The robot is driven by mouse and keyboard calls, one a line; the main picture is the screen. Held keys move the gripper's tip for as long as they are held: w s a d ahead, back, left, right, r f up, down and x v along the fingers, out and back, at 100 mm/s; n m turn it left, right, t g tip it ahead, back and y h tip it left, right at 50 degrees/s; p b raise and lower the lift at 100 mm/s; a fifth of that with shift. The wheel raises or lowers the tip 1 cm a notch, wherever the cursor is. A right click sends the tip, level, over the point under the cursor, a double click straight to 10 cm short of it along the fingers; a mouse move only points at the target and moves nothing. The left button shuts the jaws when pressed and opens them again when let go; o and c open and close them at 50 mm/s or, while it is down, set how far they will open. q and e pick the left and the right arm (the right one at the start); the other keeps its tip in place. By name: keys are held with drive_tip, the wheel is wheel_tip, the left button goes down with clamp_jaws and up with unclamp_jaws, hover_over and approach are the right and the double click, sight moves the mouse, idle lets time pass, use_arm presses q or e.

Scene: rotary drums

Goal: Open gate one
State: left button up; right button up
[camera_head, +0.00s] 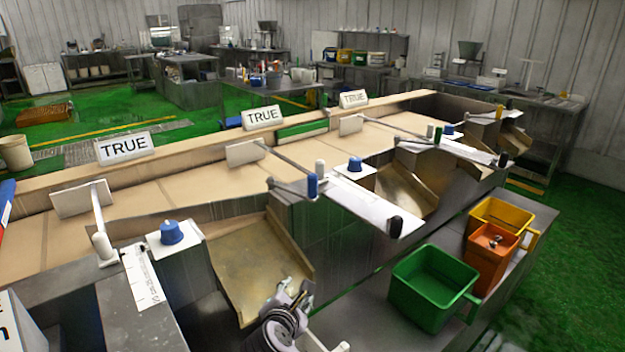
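Three white gate plates stand along the tan conveyor: a left plate (82,199), a middle plate (245,152) and a far right plate (350,125). Each joins a rod with a handle at the near edge; the left rod ends at a white handle (102,246). No legible label tells me which is gate one. A metal gripper (293,293), seemingly my left, is low in the centre, in front of the near chute. It appears empty and apart from the gates; its finger gap is unclear. My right gripper is not visible.
Blue knobs (171,232) sit on white pads beside the chutes (262,262). Signs reading TRUE (124,147) stand along the conveyor's back wall. Green (432,287), orange (490,256) and yellow (500,216) bins stand on the lower shelf. Open green floor lies at right.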

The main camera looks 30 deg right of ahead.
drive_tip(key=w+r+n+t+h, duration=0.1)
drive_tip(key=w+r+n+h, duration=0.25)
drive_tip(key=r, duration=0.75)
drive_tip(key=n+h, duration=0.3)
approach(311, 178)
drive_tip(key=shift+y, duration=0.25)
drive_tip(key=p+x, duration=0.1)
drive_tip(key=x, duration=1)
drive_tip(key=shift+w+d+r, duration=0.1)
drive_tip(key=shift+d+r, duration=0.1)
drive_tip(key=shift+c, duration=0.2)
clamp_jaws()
